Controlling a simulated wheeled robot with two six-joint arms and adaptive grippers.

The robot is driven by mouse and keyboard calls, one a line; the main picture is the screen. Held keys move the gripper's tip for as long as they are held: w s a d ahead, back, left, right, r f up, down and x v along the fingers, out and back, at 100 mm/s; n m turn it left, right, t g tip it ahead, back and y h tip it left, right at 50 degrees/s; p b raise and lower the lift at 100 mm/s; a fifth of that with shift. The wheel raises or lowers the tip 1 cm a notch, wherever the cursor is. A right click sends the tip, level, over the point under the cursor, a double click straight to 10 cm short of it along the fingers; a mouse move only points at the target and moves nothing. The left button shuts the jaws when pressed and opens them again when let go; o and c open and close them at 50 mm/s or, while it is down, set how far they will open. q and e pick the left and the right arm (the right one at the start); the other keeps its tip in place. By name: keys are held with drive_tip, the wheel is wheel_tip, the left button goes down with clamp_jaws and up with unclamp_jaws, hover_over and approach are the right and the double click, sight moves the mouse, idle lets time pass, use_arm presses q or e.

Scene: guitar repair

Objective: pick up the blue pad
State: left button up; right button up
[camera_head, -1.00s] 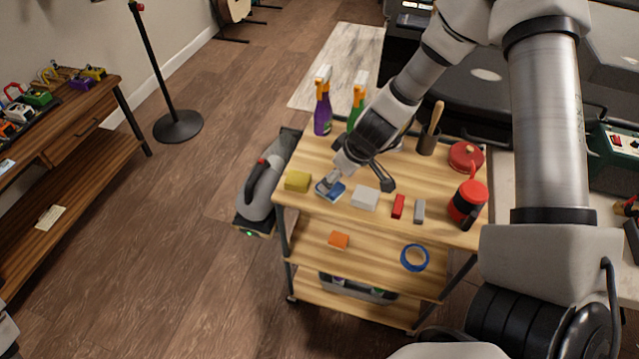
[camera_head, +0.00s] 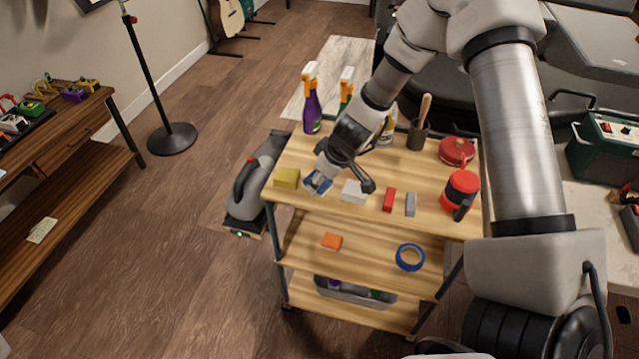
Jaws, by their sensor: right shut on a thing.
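The blue pad (camera_head: 317,183) is at the front edge of the cart's wooden top, between a yellow block and a white block. My right gripper (camera_head: 322,171) reaches down over it from the upper right and is shut on it. The fingers cover part of the pad, and it looks tilted. It seems slightly raised off the top, but the gap is hard to see. My left gripper is not in view.
On the cart top (camera_head: 340,212) are the yellow block (camera_head: 287,178), white block (camera_head: 354,192), red block (camera_head: 389,200), grey block (camera_head: 411,204) and red mug (camera_head: 461,190). Spray bottles (camera_head: 312,108) stand behind. Blue tape (camera_head: 410,257) lies on the shelf below.

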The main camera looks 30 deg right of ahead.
sight(325, 187)
drive_tip(key=shift+c, duration=0.4)
drive_tip(key=shift+r+p, duration=0.45)
drive_tip(key=shift+p, duration=0.15)
wheel_tip(325, 187, up, 3)
drive_tip(key=p, duration=0.3)
drive_tip(key=shift+r, duration=0.2)
drive_tip(key=shift+s+a+f+b, duration=0.1)
drive_tip(key=shift+s+f+b, duration=0.2)
drive_tip(key=shift+s, duration=0.2)
drive_tip(key=shift+s+f+b, duration=0.2)
drive_tip(key=shift+s+b, duration=0.05)
drive_tip(key=shift+s, duration=0.25)
drive_tip(key=s, duration=0.4)
drive_tip(key=shift+a+r, duration=0.2)
drive_tip(key=shift+r, duration=0.1)
drive_tip(key=s+p, duration=0.4)
drive_tip(key=s, duration=0.6)
drive_tip(key=shift+a+r, duration=0.4)
drive_tip(key=shift+r, duration=0.05)
